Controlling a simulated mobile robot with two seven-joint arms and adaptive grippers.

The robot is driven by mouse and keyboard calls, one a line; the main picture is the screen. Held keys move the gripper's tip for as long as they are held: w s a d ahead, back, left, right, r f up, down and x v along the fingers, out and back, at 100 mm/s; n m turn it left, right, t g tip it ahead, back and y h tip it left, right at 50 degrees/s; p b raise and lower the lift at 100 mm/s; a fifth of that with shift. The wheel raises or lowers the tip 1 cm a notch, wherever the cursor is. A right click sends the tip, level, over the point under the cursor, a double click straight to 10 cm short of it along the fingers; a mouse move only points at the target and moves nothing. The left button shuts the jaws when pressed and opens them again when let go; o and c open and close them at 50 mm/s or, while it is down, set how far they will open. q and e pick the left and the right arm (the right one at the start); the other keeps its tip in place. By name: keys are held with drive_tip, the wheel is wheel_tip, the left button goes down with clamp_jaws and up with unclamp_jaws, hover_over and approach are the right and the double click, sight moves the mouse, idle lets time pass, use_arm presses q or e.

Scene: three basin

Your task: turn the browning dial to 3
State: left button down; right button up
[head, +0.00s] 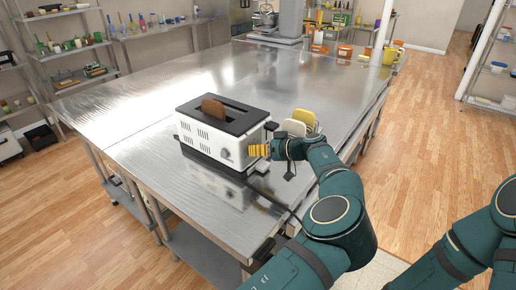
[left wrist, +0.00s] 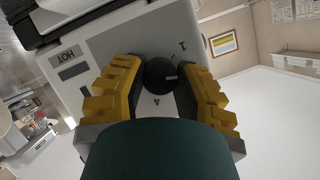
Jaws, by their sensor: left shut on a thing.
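A white toaster (head: 210,139) with a dark top stands on the steel table. A brown bread slice (head: 213,107) sticks up from its slot. My left gripper (head: 258,151) is at the toaster's right end, its yellow fingers against that end. In the left wrist view the black browning dial (left wrist: 160,73) sits between the fingers, which are shut on it. A short pale mark on the dial points right in that view. The printed figures 1 and 4 show beside the dial; other figures are hidden by the fingers.
Pale slab-like pieces (head: 303,117) stand just behind my left wrist. A dark cord (head: 272,196) runs over the table's near edge. Jars and a yellow container (head: 390,56) stand at the far end. The table (head: 120,105) left of the toaster is clear.

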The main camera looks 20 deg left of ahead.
use_arm(q)
drive_tip(key=m+g, duration=0.1)
drive_tip(key=m, duration=0.1)
drive_tip(key=m+g+y, duration=0.1)
drive_tip(key=shift+a+f+m+y+p, duration=0.1)
drive_tip(key=shift+f+m+y+p, duration=0.05)
drive_tip(key=shift+m+y+p, duration=0.2)
drive_tip(key=shift+m+g+y, duration=0.6)
drive_tip(key=shift+m+y, duration=0.15)
drive_tip(key=shift+m, duration=1.1)
drive_tip(key=c, duration=0.6)
unclamp_jaws()
drive_tip(key=shift+w+d+r, duration=0.1)
drive_tip(key=shift+d+r, duration=0.1)
drive_tip(key=shift+d, duration=1.7)
drive_tip(key=shift+w+d+r, duration=0.1)
drive_tip(key=shift+d+r, duration=0.1)
drive_tip(key=shift+d, duration=1.65)
